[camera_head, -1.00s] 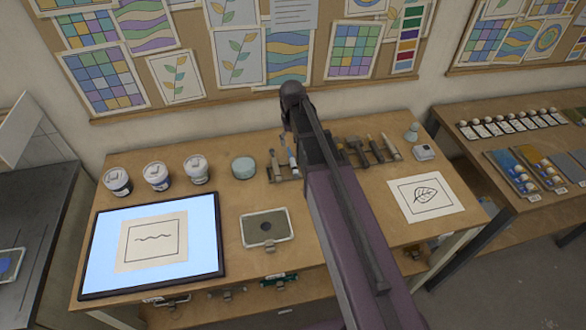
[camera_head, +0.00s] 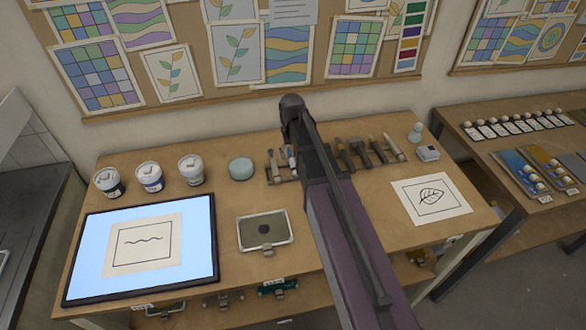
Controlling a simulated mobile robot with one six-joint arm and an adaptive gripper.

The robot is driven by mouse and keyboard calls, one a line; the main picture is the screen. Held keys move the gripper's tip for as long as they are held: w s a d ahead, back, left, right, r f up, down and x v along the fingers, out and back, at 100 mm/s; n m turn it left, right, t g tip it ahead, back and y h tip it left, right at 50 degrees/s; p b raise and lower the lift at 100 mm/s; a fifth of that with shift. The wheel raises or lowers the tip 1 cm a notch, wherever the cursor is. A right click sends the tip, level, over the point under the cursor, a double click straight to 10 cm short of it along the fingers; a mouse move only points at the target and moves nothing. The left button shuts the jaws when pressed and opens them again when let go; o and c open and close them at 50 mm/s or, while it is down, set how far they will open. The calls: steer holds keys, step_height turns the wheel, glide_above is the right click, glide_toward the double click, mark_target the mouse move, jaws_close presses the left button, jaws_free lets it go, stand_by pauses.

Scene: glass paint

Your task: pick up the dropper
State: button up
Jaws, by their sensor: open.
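A row of slim tools lies on a rack (camera_head: 287,181) at the back of the wooden table. On the left are a grey tool (camera_head: 273,166) and a blue-and-white tool (camera_head: 284,158), partly covered by my arm. On the right are several dark and brown tools (camera_head: 361,153) and a pale, slender one (camera_head: 394,148). I cannot tell which of them is the dropper, and part of the row is hidden behind my arm. My arm reaches over the table from the lower right; my gripper itself does not show.
A side table (camera_head: 510,207) stands right.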

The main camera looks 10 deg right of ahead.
mark_target(293, 164)
steer(key=shift+f, duration=0.1)
stand_by(0.3)
steer(key=f+b, duration=0.5)
steer(key=shift+d, duration=0.25)
stand_by(0.7)
jaws_close()
